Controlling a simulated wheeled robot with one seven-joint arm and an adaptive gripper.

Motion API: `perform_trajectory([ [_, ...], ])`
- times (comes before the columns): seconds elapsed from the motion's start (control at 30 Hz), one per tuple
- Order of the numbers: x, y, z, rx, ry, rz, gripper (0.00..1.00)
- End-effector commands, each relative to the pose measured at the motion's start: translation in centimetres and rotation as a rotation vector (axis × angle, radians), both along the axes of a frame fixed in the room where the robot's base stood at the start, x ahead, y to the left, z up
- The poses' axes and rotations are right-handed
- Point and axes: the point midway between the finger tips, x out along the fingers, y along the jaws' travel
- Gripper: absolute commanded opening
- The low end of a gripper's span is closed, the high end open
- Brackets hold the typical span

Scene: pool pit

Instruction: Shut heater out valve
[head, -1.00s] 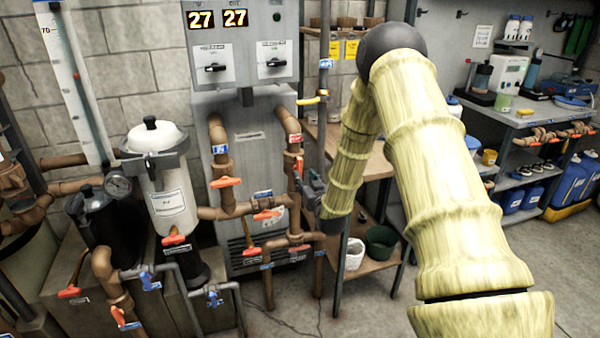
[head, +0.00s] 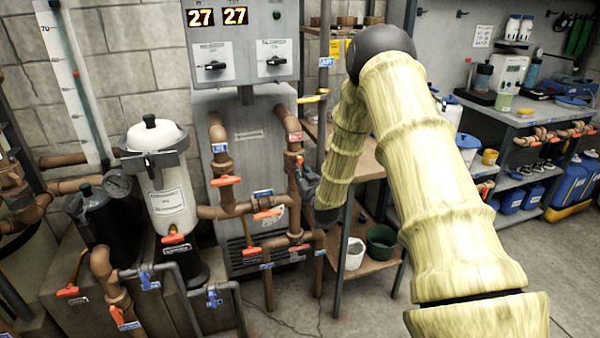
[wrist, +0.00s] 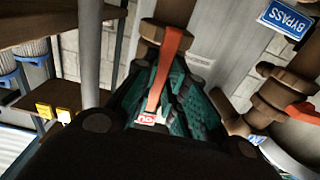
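The heater out valve has an orange-red lever (head: 299,158) on the right-hand brown pipe in front of the grey heater, below a red label (head: 295,137). In the wrist view the same lever (wrist: 168,68) runs down between the teal fingers, with a red and white tag at its lower end. My gripper (head: 304,173) is at this pipe, beside the lever and partly hidden by my arm. In the wrist view my gripper (wrist: 165,85) has a finger on each side of the lever. The fingers look apart; contact with the lever cannot be made out.
A blue bypass label (wrist: 285,18) and another valve's brown pipe fitting (wrist: 268,95) lie close on the right in the wrist view. Other orange levers (head: 225,181) (head: 266,214) sit on neighbouring pipes. A grey upright pipe and a wooden shelf (head: 368,165) stand right of the heater.

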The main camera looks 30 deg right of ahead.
Motion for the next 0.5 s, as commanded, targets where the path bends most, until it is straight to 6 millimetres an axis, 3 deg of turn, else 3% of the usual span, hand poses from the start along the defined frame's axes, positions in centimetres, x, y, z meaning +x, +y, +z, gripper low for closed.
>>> perform_trajectory([
  [0.5, -0.06, -0.16, -0.05, 0.054, -0.013, -0.003, 0.00],
])
